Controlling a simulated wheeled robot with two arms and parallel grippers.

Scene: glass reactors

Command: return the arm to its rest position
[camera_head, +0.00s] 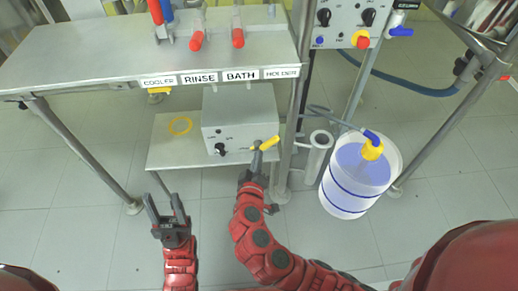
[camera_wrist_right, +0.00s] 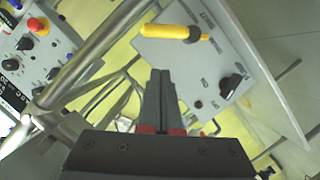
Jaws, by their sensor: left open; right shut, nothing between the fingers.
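My right arm (camera_head: 262,243) reaches up from the bottom of the head view. Its gripper (camera_head: 257,158) is shut and empty, in front of the grey control box (camera_head: 240,120) under the bench. In the right wrist view the shut fingers (camera_wrist_right: 161,78) point toward the same box (camera_wrist_right: 205,65). A yellow handle (camera_head: 266,143) on the box is close by the fingertips in the head view; the wrist view shows the handle (camera_wrist_right: 170,32) apart from them. My left gripper (camera_head: 165,207) is open and empty over the floor at the lower left.
A labelled metal bench (camera_head: 100,45) stands above the lower shelf (camera_head: 165,153) with the box. A metal post (camera_head: 297,100) and a white cylinder (camera_head: 318,155) are right of my right gripper. A bucket (camera_head: 343,190) of bluish liquid stands further right. The floor at left is clear.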

